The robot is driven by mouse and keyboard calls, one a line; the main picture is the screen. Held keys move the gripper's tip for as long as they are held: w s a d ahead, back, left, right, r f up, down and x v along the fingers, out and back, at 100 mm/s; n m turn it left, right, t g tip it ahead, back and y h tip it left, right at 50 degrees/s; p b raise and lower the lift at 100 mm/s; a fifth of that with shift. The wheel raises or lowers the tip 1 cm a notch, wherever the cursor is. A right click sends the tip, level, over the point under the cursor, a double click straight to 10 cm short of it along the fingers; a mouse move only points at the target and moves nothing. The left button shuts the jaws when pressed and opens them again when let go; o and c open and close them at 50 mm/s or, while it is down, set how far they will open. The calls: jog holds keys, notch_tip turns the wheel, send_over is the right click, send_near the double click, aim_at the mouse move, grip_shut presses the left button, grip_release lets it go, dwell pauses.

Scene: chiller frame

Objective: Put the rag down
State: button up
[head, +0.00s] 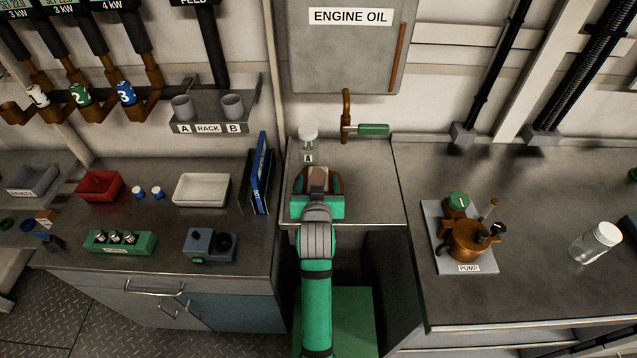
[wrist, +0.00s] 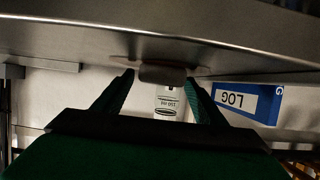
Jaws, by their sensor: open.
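The rag (head: 318,177) looks like a small grey-brown folded cloth and lies on the metal counter (head: 368,192) below the engine oil tank. My gripper (head: 317,181) is open around it, with one finger on each side. In the wrist view, which is upside down, the rag (wrist: 162,74) shows between the two spread fingertips and appears to rest on the counter surface. Whether a finger still touches it I cannot tell. My gripper hides part of the rag in the head view.
A clear jar marked A (head: 308,143) stands just behind the rag, near the tap (head: 347,115). Blue log binders (head: 261,175) stand to the left. A pump (head: 466,238) and a clear jar (head: 595,243) are on the right bench. The counter right of my gripper is clear.

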jog(key=shift+s+r, duration=0.15)
jog(key=shift+r, duration=0.2)
jog(key=v, duration=1.1)
jog(key=shift+s, duration=0.2)
jog(key=s+f, duration=1.2)
jog(key=s, duration=0.3)
jog(key=s+r+t, duration=0.1)
jog(key=s, duration=2)
jog(key=shift+s+d+t, duration=0.25)
jog(key=shift+d+t, duration=0.1)
jog(key=shift+t, duration=0.05)
jog(key=shift+w+r, duration=0.1)
dwell(2.3)
